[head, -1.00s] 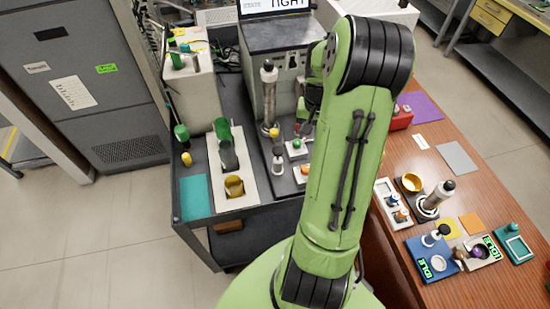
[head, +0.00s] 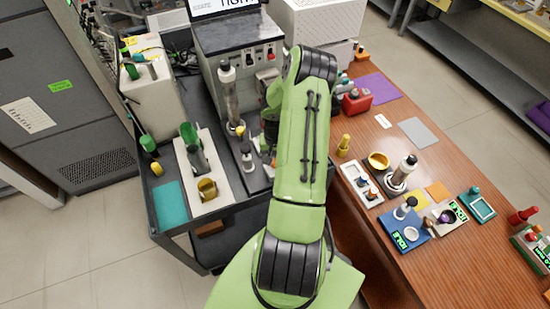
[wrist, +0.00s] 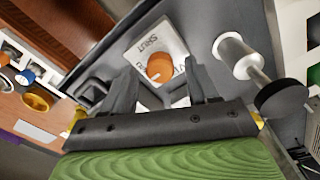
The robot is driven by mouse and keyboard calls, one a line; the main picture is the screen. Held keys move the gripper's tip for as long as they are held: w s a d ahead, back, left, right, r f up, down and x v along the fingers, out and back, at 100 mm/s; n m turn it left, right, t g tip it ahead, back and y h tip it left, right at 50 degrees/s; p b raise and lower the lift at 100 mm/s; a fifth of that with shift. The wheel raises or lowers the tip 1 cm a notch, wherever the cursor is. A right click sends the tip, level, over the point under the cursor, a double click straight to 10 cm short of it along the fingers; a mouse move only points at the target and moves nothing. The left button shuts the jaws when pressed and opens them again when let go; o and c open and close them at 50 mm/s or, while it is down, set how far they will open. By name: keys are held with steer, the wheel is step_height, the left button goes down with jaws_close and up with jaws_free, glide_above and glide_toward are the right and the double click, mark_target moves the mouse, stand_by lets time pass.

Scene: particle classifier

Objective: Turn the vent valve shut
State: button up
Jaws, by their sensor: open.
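The vent valve is an orange knob (wrist: 160,66) on a white plate (wrist: 143,40) with "SHUT" printed on it. In the wrist view it lies just beyond and between my fingertips. My gripper (wrist: 161,80) is open, with one dark finger on each side of the knob's line. I cannot tell whether either finger touches the knob. The plate's other lettering is partly covered by my right finger. In the head view my arm hides the knob, and my fingertips cannot be made out.
A white cylinder with a dark end (wrist: 236,55) stands close right of my gripper in the wrist view. The wooden table (head: 400,262) at right holds several small items.

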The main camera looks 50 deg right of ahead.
steer(key=shift+f, duration=0.3)
steer(key=shift+c, duration=0.3)
steer(key=c, duration=1)
